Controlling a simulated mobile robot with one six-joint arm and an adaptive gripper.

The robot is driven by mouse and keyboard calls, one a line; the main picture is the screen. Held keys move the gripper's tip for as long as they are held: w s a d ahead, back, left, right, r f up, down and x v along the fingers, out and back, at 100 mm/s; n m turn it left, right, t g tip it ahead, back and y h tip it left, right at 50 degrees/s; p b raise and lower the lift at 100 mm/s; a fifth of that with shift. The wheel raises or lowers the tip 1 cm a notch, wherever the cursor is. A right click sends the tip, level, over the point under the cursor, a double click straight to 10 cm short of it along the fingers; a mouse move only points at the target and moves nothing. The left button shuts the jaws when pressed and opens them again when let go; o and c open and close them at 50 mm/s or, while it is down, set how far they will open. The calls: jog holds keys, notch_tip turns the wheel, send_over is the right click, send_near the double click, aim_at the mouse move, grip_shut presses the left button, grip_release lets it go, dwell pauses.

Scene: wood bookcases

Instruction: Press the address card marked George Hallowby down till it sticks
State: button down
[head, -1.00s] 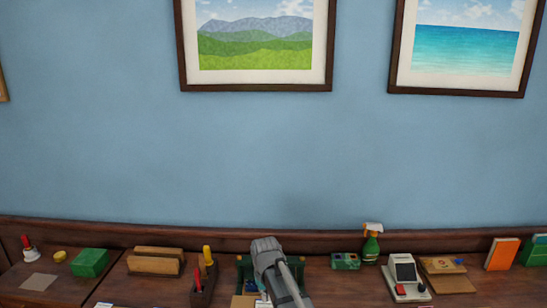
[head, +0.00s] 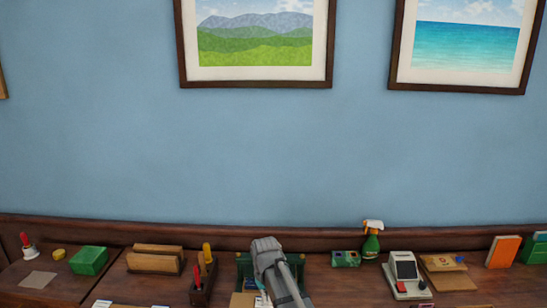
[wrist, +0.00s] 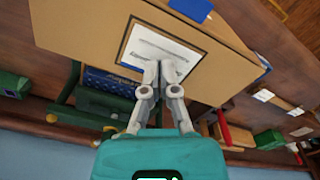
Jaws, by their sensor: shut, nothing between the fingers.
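In the wrist view, a white address card (wrist: 148,46) with a dark border lies on the face of a tan cardboard box (wrist: 85,30). Its grey writing is too blurred to read, so I cannot tell the name. My gripper (wrist: 165,68) is shut and empty. Its fingertips lie over the card's near part and hide some of it; I cannot tell whether they press on it. In the head view, my arm covers most of this spot, and only a bit of the box (head: 241,300) shows beside it.
Left of my arm stand a dark pen holder (head: 203,288), a wooden letter rack (head: 155,260) and a green box (head: 89,260). To the right are a spray bottle (head: 371,242), a card terminal (head: 404,272) and an orange book (head: 503,251). The desk between arm and terminal is mostly clear.

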jog(key=shift+f+b, duration=0.4)
jog(key=shift+f, duration=0.1)
jog(key=shift+r, duration=0.15)
dwell(0.8)
jog(key=shift+r+p, duration=3.45)
jog(key=shift+p, duration=0.1)
jog(key=s+d+f+m+b, duration=0.2)
jog(key=s+d, duration=0.4)
jog(key=d, duration=0.3)
jog(key=s+d+f+m+b, duration=0.2)
jog(key=s+d+m, duration=0.1)
jog(key=s+d, duration=0.4)
jog(key=d, duration=0.3)
jog(key=shift+s+d+m, duration=0.15)
jog(key=shift+d+m, duration=0.1)
jog(key=shift+m, duration=0.05)
jog(key=shift+f, duration=0.1)
